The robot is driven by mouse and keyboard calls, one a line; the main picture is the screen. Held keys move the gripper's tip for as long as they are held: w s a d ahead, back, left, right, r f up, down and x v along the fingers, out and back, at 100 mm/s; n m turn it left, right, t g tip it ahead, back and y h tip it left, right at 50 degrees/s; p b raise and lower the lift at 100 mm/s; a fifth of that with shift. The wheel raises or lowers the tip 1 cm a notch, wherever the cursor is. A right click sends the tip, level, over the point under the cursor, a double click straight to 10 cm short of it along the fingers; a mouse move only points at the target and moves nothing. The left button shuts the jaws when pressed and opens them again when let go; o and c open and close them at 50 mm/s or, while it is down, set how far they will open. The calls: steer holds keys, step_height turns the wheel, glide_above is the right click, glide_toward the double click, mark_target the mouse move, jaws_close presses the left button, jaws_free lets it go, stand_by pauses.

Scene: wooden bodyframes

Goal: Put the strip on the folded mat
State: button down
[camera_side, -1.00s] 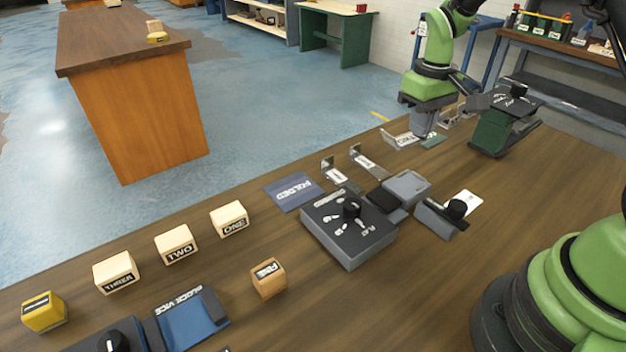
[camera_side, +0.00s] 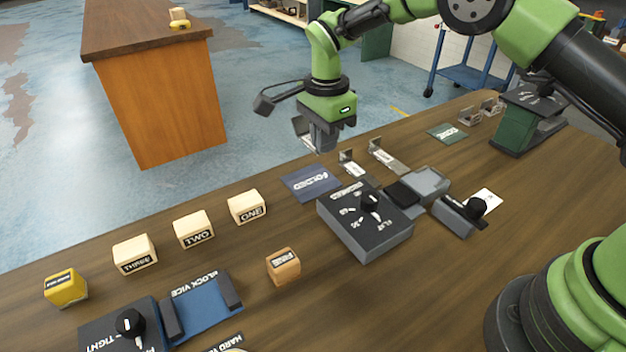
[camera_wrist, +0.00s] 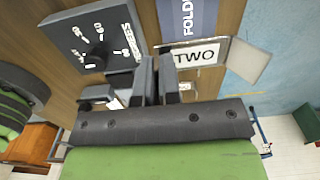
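My gripper (camera_side: 318,140) is in the air behind the work table, near the far edge. It is shut on a bent metal strip (camera_side: 303,130), held above the tabletop. In the wrist view the strip, labelled TWO (camera_wrist: 200,52), reaches right from the fingers (camera_wrist: 157,85) and ends in an upturned flap. The blue folded mat (camera_side: 309,184) lies flat on the table, below and in front of the gripper, with its label in view and nothing on it. Part of the mat (camera_wrist: 187,18) shows in the wrist view beyond the strip.
Two more bent strips (camera_side: 353,166) (camera_side: 386,156) lie right of the mat. A dark dial box (camera_side: 368,235) stands just in front of it. Wooden blocks (camera_side: 246,207) line the left side. A green mat (camera_side: 447,133) lies bare at the back right.

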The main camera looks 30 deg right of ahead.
mark_target(323, 193)
step_height(323, 193, down, 10)
steer(key=shift+r, duration=0.2)
steer(key=shift+f, duration=0.1)
steer(key=c, duration=1.3)
jaws_free()
step_height(323, 193, up, 12)
steer(key=shift+r, duration=0.15)
